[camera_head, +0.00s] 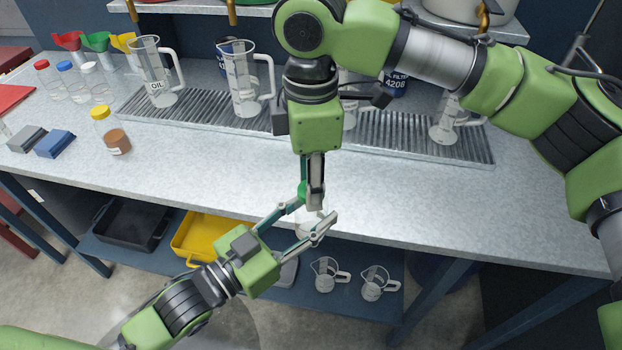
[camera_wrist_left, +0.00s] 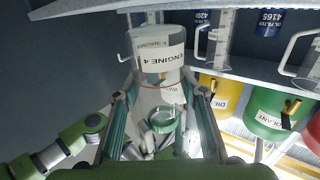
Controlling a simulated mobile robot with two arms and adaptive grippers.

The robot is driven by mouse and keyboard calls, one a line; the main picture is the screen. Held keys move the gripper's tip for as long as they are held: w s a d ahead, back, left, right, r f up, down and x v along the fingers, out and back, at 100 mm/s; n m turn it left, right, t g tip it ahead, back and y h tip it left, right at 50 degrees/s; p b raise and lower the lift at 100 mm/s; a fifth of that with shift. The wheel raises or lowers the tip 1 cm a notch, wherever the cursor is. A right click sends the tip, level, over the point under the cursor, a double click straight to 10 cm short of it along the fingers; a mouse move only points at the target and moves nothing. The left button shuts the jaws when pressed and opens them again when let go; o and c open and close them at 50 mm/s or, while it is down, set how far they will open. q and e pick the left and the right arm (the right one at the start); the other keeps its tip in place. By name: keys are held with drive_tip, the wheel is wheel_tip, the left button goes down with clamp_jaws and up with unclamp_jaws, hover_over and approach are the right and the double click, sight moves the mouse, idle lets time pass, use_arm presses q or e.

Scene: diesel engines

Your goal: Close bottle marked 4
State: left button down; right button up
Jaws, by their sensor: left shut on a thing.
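A whitish bottle labelled ENGINE 4 (camera_wrist_left: 158,62) sits between my left fingers in the left wrist view, its label upside down. My left gripper (camera_head: 317,213) is shut on it in front of the bench edge in the head view, where the bottle (camera_head: 310,223) is mostly hidden by the fingers. My right gripper (camera_head: 310,195) points down from above, close to the left fingertips. Something green, perhaps a cap (camera_head: 302,190), shows at its fingers. Whether the right fingers grip it cannot be told. A clear round part with a green rim (camera_wrist_left: 163,119) shows below the label in the wrist view.
Capped bottles stand at the bench's left, one with a yellow cap (camera_head: 112,131) holding brown liquid. Jugs, one marked OIL (camera_head: 157,88), stand on a ribbed tray (camera_head: 190,110). Below are a yellow tray (camera_head: 200,240) and small jugs (camera_head: 326,277). The bench front is clear.

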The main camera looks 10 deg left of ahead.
drive_tip(key=o, duration=1.3)
wheel_tip(320, 180, up, 12)
